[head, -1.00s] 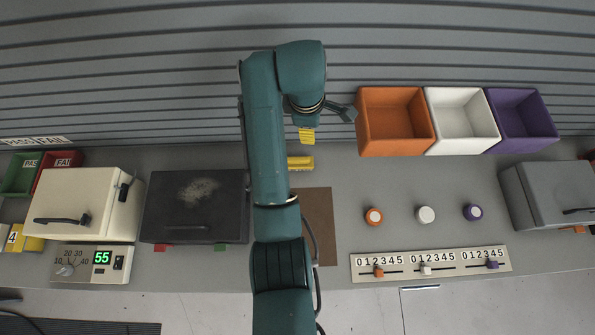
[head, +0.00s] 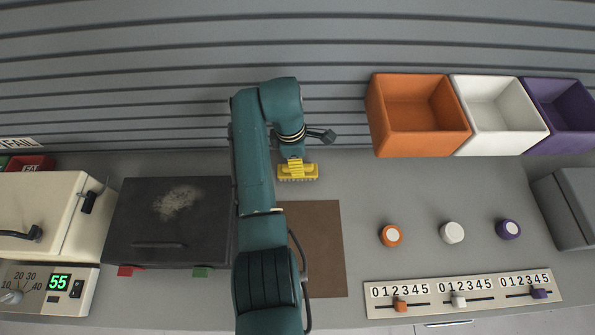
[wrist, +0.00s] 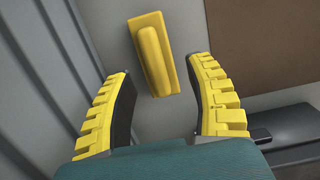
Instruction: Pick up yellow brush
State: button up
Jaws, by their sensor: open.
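The yellow brush (head: 299,177) lies on the grey bench, just behind the brown mat. In the wrist view the brush (wrist: 153,50) shows as a long yellow block with a raised handle, slightly tilted in the picture. My gripper (wrist: 160,77) is open, with its yellow, black-padded fingers on either side of the view. The brush lies ahead of the fingertips and in line with the gap between them; nothing is held. In the head view my gripper (head: 295,164) overlaps the brush's back edge, and its fingers are hard to make out. I cannot tell the exact height above the brush.
The brown mat (head: 323,245) lies in front of the brush. A dark box (head: 165,222) stands left, partly behind my arm. Orange (head: 417,143), white and purple bins stand at back right. The ribbed wall (head: 170,80) rises close behind. Bench around the three round knobs is clear.

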jog(key=f, duration=0.1)
jog(key=f+b, duration=0.1)
jog(key=f, duration=0.3)
jog(key=shift+w+f, duration=0.1)
jog(key=shift+w, duration=0.3)
grip_shut()
